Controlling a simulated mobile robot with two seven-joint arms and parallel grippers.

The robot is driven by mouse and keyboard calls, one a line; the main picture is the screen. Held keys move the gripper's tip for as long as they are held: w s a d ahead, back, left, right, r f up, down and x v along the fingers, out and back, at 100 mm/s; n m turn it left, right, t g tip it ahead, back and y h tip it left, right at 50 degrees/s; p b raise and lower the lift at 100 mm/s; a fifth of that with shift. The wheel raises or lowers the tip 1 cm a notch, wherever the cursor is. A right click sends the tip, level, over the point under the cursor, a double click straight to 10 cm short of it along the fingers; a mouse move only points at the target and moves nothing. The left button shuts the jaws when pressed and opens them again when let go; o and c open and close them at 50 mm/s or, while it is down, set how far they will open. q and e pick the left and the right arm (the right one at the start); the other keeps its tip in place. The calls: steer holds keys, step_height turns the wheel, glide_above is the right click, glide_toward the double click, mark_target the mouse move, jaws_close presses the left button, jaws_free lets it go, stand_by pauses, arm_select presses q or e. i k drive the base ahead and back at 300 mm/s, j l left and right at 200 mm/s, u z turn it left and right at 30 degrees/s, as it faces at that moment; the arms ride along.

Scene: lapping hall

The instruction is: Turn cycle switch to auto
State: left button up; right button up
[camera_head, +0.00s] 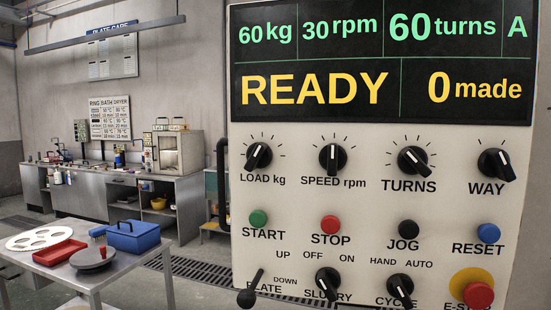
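The cycle switch (400,287) is a black rotary knob with a white line, low on the light control panel (365,215) at the right. HAND is printed at its upper left and AUTO at its upper right. Its bar runs from upper left to lower right, with the upper end on the HAND side. The CYCLE label below is partly covered by the knob. Neither of my grippers is in the head view, and nothing touches the switch.
Beside the switch are the slurry knob (320,287) and the red emergency stop (478,295) on yellow. JOG button (408,229) sits above. The display (385,60) reads READY, 0 made. A table (125,268) with a blue box (133,236) stands at left.

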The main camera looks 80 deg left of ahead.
mark_target(401, 286)
steer(key=k+j, duration=0.55)
steer(key=j, duration=0.15)
steer(key=k+j+u, duration=0.55)
steer(key=j, duration=0.2)
steer(key=i+u, duration=0.1)
steer(key=u, duration=0.7)
